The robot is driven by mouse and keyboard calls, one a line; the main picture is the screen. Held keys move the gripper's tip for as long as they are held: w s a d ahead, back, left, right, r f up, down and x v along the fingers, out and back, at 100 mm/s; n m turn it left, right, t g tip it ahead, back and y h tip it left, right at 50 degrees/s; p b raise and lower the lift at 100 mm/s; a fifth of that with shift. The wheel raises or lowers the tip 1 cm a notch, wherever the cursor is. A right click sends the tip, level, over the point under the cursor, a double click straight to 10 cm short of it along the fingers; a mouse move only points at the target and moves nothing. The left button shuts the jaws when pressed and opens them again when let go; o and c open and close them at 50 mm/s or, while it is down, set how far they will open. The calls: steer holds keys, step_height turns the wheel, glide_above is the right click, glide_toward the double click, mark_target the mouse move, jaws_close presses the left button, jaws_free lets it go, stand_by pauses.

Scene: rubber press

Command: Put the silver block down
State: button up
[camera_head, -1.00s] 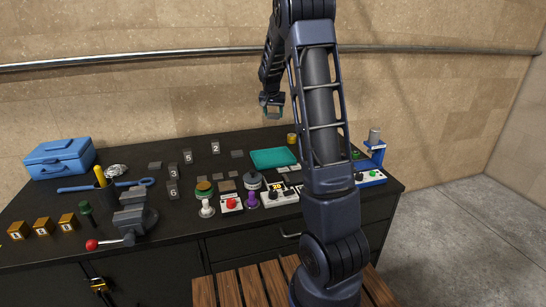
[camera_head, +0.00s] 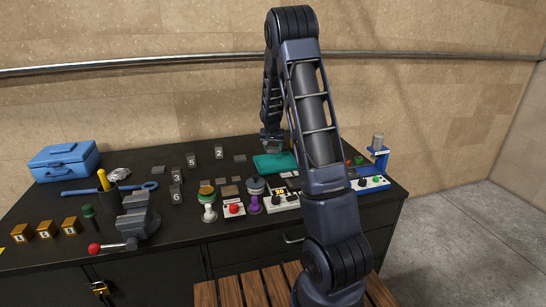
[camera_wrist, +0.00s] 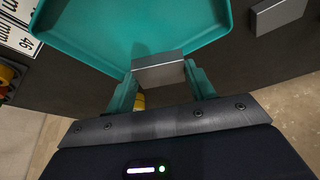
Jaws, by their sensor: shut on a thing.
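The silver block (camera_wrist: 158,70) is a plain grey metal piece, held between the teal fingertips of my gripper (camera_wrist: 160,82) in the wrist view. The teal tray (camera_wrist: 80,25) lies beyond and below the block, whose outline overlaps the tray's near edge. I cannot tell whether they touch. In the head view my gripper (camera_head: 271,144) is low at the back of the teal tray (camera_head: 266,166). The block is too small to make out clearly there, and my arm covers the tray's right side.
Another grey block (camera_wrist: 278,14) lies beside the tray in the wrist view, with a number card (camera_wrist: 18,35) on the other side. In the head view, several numbered grey blocks (camera_head: 191,161), knobs and a vise (camera_head: 137,217) occupy the black bench (camera_head: 130,258).

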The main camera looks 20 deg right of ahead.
mark_target(273, 152)
steer(key=shift+f, duration=2.4)
steer(key=o, duration=1.2)
steer(key=shift+f, duration=0.1)
steer(key=shift+o, duration=0.2)
